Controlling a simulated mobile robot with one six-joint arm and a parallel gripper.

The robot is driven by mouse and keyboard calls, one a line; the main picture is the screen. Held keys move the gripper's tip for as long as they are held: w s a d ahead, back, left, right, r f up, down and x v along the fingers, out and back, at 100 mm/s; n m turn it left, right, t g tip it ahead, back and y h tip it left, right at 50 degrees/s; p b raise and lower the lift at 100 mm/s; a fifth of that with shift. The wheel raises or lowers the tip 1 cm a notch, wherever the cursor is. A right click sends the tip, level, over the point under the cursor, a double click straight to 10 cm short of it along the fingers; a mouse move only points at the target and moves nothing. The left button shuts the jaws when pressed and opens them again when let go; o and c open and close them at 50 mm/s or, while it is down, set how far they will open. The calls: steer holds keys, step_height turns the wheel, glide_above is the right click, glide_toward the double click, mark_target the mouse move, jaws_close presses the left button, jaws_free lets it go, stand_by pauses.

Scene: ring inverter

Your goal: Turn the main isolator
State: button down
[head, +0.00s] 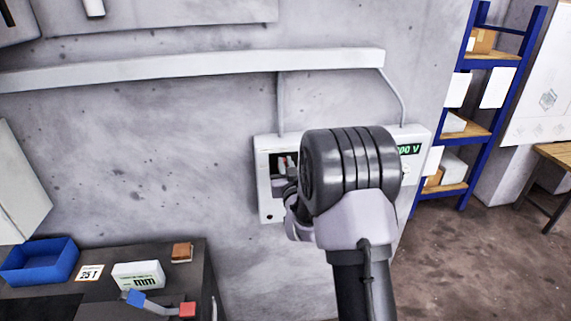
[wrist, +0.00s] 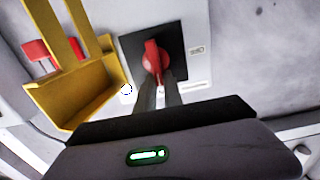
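The main isolator is a red rotary handle (wrist: 152,57) on a black square plate (wrist: 130,48) on a pale panel, in the wrist view. The handle lies about square with its plate, both tilted in the picture. My gripper (wrist: 159,78) reaches up to its lower end. Its two dark fingers stand close together with the handle's end about between the tips. I cannot tell whether they press on it. In the head view the white inverter box (head: 268,205) hangs on the wall, and my wrist (head: 350,170) hides its middle, the isolator and my fingertips.
A yellow bracket (wrist: 75,95) with red parts (wrist: 37,50) behind it juts out just left of the isolator. A green display (head: 409,150) shows on the box's right. A bench with a blue bin (head: 40,262) stands lower left. Blue shelving (head: 467,100) stands right.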

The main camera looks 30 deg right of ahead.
mark_target(275, 166)
steer(key=shift+f+b, duration=0.1)
steer(key=shift+b, duration=0.45)
steer(key=n+b, duration=0.3)
steer(key=b, duration=0.1)
steer(key=a+n+b, duration=0.1)
steer(key=n+b, duration=0.3)
steer(key=b, duration=0.1)
steer(key=a+f+n+b, duration=0.1)
steer(key=n+b, duration=0.2)
steer(key=b, duration=0.2)
steer(key=shift+w+f, duration=0.1)
steer(key=shift+w, duration=0.2)
steer(key=n+b, duration=0.1)
steer(key=n, duration=0.1)
steer(key=n+b, duration=0.2)
steer(key=shift+a+f, duration=0.2)
steer(key=shift+f, duration=0.1)
steer(key=shift+a+f+n+b, duration=0.1)
steer(key=shift+f+n+b, duration=0.1)
steer(key=shift+n+b, duration=0.65)
steer(key=shift+f+n+b, duration=0.15)
steer(key=shift+n+b, duration=0.3)
steer(key=shift+n, duration=0.7)
